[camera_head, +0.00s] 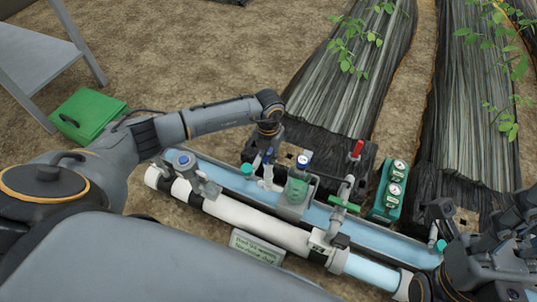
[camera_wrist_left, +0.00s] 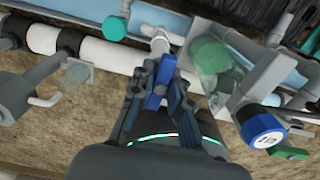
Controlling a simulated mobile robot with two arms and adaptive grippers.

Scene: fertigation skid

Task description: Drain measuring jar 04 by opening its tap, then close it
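A clear measuring jar with a green top (camera_head: 298,187) stands in a grey holder beside the white pipe; its number is not readable. In the left wrist view the jar (camera_wrist_left: 215,62) is right of my fingers. A tap with a blue handle (camera_wrist_left: 156,92) is on a white fitting beside the jar. My left gripper (camera_head: 267,158) reaches down over this tap; in the wrist view its fingers (camera_wrist_left: 157,72) are closed around the blue handle.
A white pipe (camera_head: 245,215) and blue channel run across the front. A red-handled valve (camera_head: 357,150), a green-handled valve (camera_head: 344,204) and a green gauge block (camera_head: 389,190) stand right of the jar.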

